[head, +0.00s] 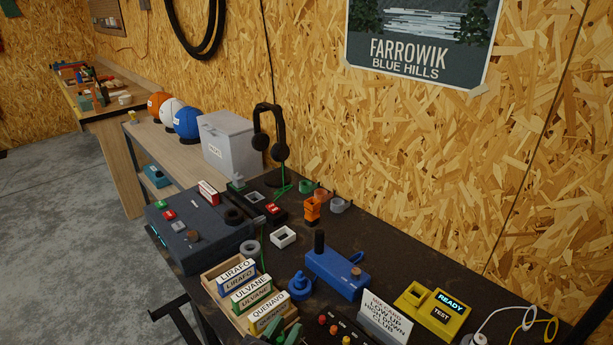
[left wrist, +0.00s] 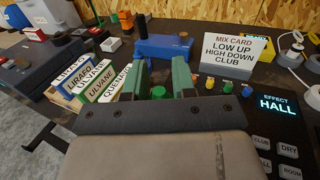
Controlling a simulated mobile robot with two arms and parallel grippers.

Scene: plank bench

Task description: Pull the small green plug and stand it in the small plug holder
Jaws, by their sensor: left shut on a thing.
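My left gripper (head: 283,334) is at the bottom edge of the head view, beside the front of the card tray. In the left wrist view its two green fingers (left wrist: 160,80) stand on either side of a small green thing (left wrist: 158,92), which looks like the small green plug, and are shut on it. Its lower part is hidden by the gripper body. A small white square block with an opening (head: 283,237) lies on the bench behind the card tray; it may be the small plug holder, but I cannot tell for sure. My right gripper is not in view.
A wooden tray of cards (head: 213,281), a blue knobbed piece (head: 300,287) and a blue device (head: 338,275) stand close by. A white mix card (head: 386,318) stands to the right. A strip with coloured plugs (left wrist: 232,87) lies in front of it. Dark bench shows between them.

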